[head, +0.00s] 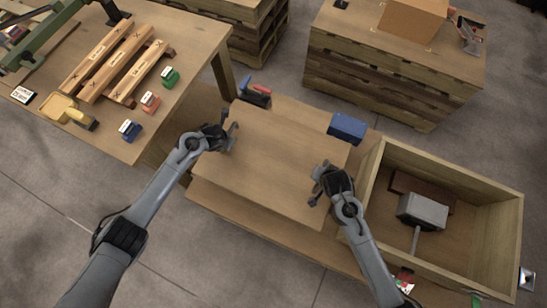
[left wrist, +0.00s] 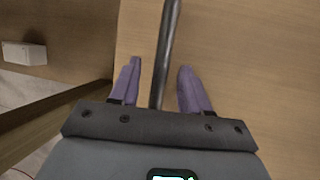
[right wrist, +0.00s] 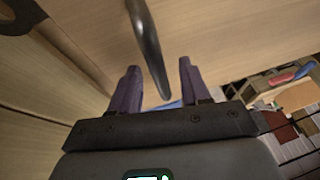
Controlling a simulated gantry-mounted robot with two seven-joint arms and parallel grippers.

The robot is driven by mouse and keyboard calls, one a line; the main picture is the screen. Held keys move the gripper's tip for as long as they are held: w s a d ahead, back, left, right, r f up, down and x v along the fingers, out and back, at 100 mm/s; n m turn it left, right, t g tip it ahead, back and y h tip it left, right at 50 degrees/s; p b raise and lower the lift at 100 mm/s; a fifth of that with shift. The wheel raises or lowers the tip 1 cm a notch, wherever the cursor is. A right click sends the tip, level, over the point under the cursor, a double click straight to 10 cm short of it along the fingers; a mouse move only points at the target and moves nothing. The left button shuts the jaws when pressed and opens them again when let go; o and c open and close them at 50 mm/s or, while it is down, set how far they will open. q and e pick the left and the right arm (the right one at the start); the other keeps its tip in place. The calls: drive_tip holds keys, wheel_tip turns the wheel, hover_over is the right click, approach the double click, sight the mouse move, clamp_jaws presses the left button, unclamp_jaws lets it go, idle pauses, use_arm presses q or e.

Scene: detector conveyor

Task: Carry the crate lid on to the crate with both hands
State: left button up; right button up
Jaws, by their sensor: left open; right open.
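The crate lid (head: 265,165) is a flat light-wood panel lying on a wooden bench left of the crate. The open crate (head: 451,161) stands at the right. My left gripper (head: 229,138) is at the lid's left side; in the left wrist view a dark bar handle (left wrist: 166,45) runs between its open fingers. My right gripper (head: 322,183) is at the lid's right side; in the right wrist view a dark handle (right wrist: 148,45) reaches between its open fingers. Neither gripper is visibly closed on a handle.
A grey-headed mallet (head: 422,211) and a dark brown block (head: 408,184) are in the crate. A blue box (head: 347,127) and a red-and-blue item (head: 256,92) sit beyond the lid. A table (head: 190,45) with stamps is at left; a pallet stack (head: 400,75) stands behind.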

use_arm(q)
drive_tip(key=shift+w+f, duration=0.25)
drive_tip(key=shift+f, duration=0.3)
use_arm(e)
drive_tip(key=shift+w+f, duration=0.3)
drive_tip(key=shift+f, duration=0.3)
use_arm(q)
drive_tip(key=shift+c, duration=0.4)
use_arm(e)
drive_tip(key=shift+c, duration=0.4)
use_arm(q)
clamp_jaws()
use_arm(e)
clamp_jaws()
use_arm(q)
drive_tip(key=shift+r, duration=0.1)
use_arm(e)
drive_tip(key=shift+r, duration=0.15)
use_arm(q)
drive_tip(key=shift+r, duration=0.1)
